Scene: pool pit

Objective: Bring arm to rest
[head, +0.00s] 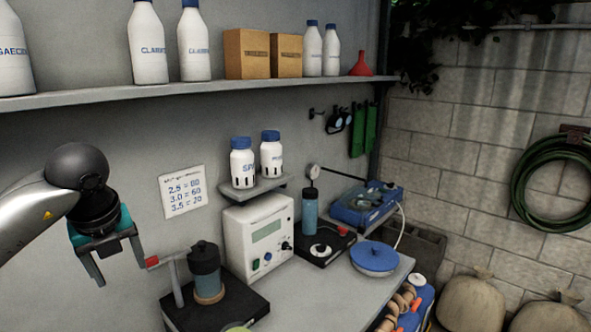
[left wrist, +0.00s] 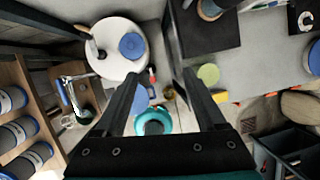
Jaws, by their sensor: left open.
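My left arm (head: 32,215) comes in from the left in the head view. My left gripper (head: 118,268) hangs from it, pointing down. Its two dark fingers are apart with nothing between them. It is in the air, left of the black stand with a capped blue cylinder (head: 207,275). In the left wrist view, the same gripper (left wrist: 158,82) shows its fingers spread, with a round white surface (left wrist: 108,62) and a teal ring-shaped thing (left wrist: 152,121) beyond them. My right gripper is not in view.
A red-tipped clamp arm (head: 153,262) sticks out close to the gripper. A white meter box (head: 262,242) stands on the bench, with a small shelf of two bottles (head: 256,187) above it. A long wall shelf (head: 120,97) holds bottles and boxes. A blue-lidded dish (head: 375,256) is further right.

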